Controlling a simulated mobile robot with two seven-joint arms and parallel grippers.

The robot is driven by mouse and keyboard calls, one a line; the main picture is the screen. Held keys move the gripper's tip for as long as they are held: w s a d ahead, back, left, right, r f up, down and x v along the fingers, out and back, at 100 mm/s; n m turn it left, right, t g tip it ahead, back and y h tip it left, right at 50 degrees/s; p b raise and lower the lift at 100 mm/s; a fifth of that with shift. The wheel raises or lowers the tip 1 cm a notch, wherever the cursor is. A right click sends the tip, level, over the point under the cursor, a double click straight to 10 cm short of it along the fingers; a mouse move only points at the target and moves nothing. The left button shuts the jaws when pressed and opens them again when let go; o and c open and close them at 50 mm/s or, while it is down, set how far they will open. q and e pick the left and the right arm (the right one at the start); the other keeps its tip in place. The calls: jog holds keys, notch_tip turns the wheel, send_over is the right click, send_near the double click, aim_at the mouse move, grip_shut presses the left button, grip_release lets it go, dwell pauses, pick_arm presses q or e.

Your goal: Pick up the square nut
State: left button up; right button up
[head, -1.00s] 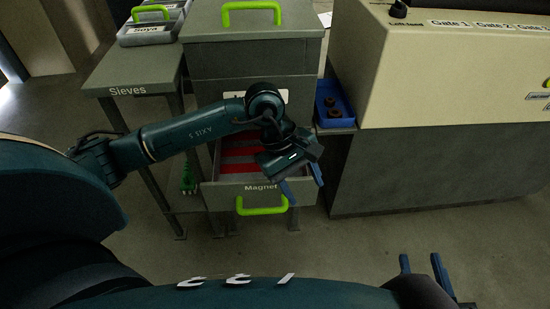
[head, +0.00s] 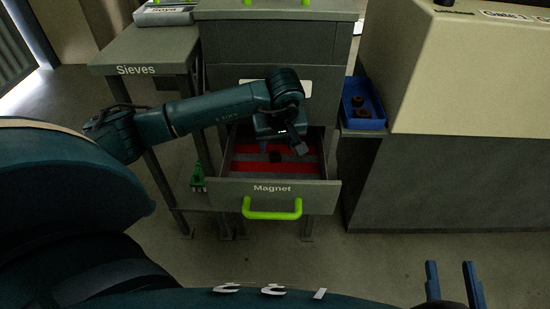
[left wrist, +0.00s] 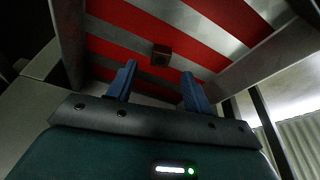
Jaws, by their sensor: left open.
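The square nut (head: 275,156), small and dark with a hole, lies on the red and grey striped floor of the open Magnet drawer (head: 258,189). In the left wrist view the nut (left wrist: 161,55) sits beyond my fingertips, between their lines and not touched. My left gripper (head: 283,147) is over the drawer, partly hidden by its own wrist in the head view. Its two blue fingers (left wrist: 158,72) are apart and empty. My right gripper (head: 453,284) is at the bottom right, fingers apart and empty, away from the drawer.
The drawer's walls and green handle (head: 271,212) surround the working space. A blue bin (head: 363,124) with dark round parts stands to the right, beside a large beige machine (head: 470,80). The Sieves table (head: 140,52) is on the left. The floor in front is clear.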

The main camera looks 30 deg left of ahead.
aim_at(275, 154)
pick_arm(q)
jog(key=b+x, duration=0.1)
jog(key=x, duration=0.4)
jog(key=shift+a+b, duration=0.1)
jog(key=shift+b, duration=0.3)
jog(key=shift+r, duration=0.15)
jog(key=c, duration=1.1)
jog(key=shift+o, duration=0.2)
